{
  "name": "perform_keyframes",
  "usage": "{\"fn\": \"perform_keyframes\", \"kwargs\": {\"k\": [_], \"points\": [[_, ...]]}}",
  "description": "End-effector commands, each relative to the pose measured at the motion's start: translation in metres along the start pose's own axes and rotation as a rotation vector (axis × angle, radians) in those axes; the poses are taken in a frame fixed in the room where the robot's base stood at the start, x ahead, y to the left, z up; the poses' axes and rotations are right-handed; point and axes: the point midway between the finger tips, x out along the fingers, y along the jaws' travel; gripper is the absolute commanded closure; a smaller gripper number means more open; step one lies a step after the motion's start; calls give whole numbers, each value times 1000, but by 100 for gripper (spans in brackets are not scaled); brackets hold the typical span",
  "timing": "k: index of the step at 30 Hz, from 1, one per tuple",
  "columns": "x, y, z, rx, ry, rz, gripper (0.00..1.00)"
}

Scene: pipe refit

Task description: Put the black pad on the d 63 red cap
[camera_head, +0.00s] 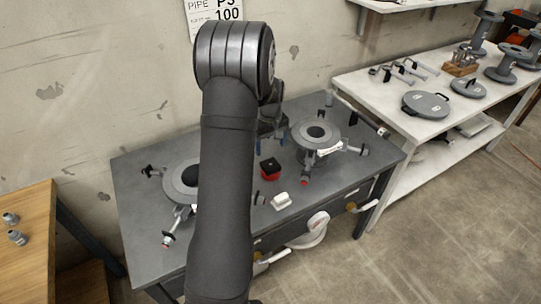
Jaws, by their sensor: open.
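A red cap (271,176) stands on the grey workbench (140,185), right of my arm. A black pad (269,164) shows on top of it; it looks seated there, but it is too small to tell whether it is fully flat. My gripper (277,138) is behind my forearm, over the back of the bench, above and beyond the cap. It is open and apart from the pad; no thing shows between its fingers. My arm hides part of it.
A grey flanged pipe fitting (318,134) stands right of the cap, and another (180,182) stands left, partly behind my arm. A white side table (390,110) holds lids and flanged spools. A wooden table (35,215) is at left.

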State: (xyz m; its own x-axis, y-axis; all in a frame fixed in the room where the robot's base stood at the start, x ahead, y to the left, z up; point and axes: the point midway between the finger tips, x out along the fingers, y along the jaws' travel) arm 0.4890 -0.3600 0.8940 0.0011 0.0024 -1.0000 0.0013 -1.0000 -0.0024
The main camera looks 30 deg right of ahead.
Motion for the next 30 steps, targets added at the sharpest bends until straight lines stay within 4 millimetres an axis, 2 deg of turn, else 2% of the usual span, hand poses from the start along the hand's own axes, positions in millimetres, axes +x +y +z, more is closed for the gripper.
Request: {"fn": "perform_keyframes", "kwargs": {"k": [1, 6, 19, 25, 30], "points": [[-10, 0, 0, 0, 3, 2, 24], [-30, 0, 0, 0, 1, 1, 24], [-34, 0, 0, 0, 0, 0, 24], [-20, 0, 0, 0, -2, -2, 24], [12, -1, 1, 0, -4, -3, 24]]}}
